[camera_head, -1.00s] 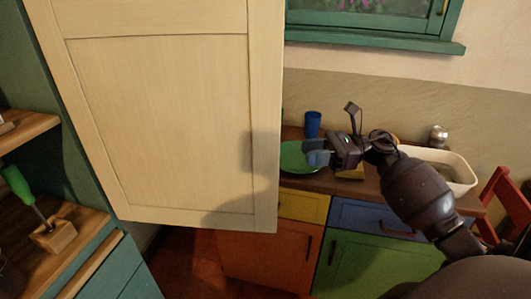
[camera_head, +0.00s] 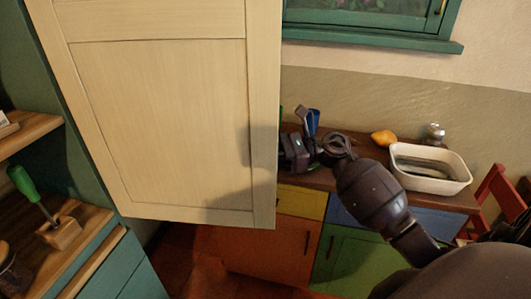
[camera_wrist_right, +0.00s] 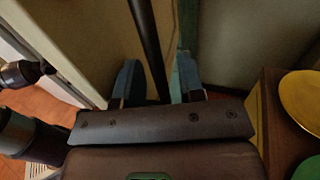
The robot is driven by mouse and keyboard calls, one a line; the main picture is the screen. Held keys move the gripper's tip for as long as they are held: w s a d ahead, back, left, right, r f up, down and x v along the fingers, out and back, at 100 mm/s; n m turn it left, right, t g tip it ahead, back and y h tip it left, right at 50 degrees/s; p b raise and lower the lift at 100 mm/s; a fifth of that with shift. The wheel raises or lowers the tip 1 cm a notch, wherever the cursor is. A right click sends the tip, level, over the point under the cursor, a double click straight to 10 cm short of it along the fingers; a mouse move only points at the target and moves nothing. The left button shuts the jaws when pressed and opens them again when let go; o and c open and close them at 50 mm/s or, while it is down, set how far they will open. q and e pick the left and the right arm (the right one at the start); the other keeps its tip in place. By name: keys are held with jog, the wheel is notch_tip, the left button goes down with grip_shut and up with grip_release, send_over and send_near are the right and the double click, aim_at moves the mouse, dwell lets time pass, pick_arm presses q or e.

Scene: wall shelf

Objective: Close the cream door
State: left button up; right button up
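The cream door (camera_head: 160,125) stands open and fills the left and middle of the head view. My right gripper (camera_head: 284,153) is at the door's right edge, its fingertips hidden behind the door. In the right wrist view my gripper's two blue fingers (camera_wrist_right: 158,82) are apart. A dark bar (camera_wrist_right: 147,40), which looks like a handle on the door, runs between the fingers beside the door's tan face (camera_wrist_right: 85,35). I cannot tell whether either finger touches the bar. My left gripper is not in view.
A red chair (camera_head: 499,198) is at the right. At the left, wooden shelves hold a green-handled tool (camera_head: 24,184).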

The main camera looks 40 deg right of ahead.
jog(key=shift+c, duration=0.3)
grip_shut()
jog(key=shift+a, duration=0.1)
